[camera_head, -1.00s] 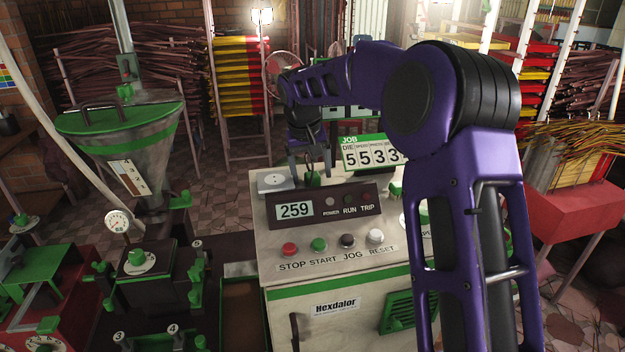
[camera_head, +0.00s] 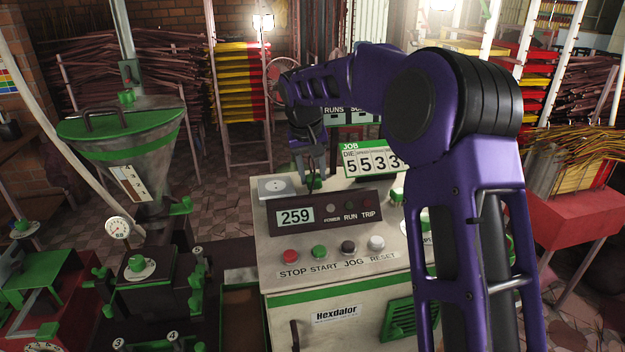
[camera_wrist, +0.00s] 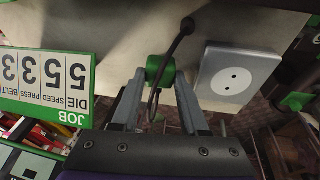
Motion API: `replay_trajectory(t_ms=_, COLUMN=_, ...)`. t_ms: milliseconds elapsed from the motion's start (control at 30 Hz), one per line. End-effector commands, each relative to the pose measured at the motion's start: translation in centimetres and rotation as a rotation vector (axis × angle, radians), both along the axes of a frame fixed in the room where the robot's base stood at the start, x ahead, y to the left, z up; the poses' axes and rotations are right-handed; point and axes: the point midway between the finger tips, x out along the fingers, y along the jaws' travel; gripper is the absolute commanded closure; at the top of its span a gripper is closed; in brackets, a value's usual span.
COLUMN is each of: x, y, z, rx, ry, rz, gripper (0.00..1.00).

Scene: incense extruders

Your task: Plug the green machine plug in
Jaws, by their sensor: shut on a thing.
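The green plug (camera_wrist: 160,70) is held between the fingertips of my gripper (camera_wrist: 160,75) in the wrist view, with a dark cord running up from it and looping down. In the head view my gripper (camera_head: 313,180) is over the back of the cabinet top, and the green plug (camera_head: 314,183) shows small at its tips. The socket plate (camera_wrist: 237,75) is pale grey with a round face and two dark holes. It lies beside the plug, apart from it, to the right in the wrist view. In the head view the socket plate (camera_head: 285,188) is just left of my gripper.
The control box (camera_head: 325,212) reading 259 stands in front of my gripper. The JOB sign (camera_head: 372,160) stands to the right, behind the box. A row of buttons (camera_head: 333,248) lies on the cabinet's front. A hopper machine (camera_head: 130,150) stands to the left.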

Motion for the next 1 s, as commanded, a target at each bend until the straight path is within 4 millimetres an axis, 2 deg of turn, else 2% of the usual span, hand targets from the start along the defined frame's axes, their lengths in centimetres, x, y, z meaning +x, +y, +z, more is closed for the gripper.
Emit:
replay_trajectory(t_ms=200, x=0.1, y=0.1, z=4.6, rx=0.001, ry=-0.006, rz=0.002, gripper=1.00)
replay_trajectory(t_ms=400, x=0.1, y=0.1, z=7.8, rx=0.001, ry=-0.004, rz=0.001, gripper=1.00)
replay_trajectory(t_ms=567, x=0.0, y=0.1, z=8.7, rx=0.001, ry=-0.002, rz=0.001, gripper=1.00)
replay_trajectory(t_ms=1000, x=0.0, y=-0.2, z=8.7, rx=0.001, ry=0.000, rz=-0.002, gripper=1.00)
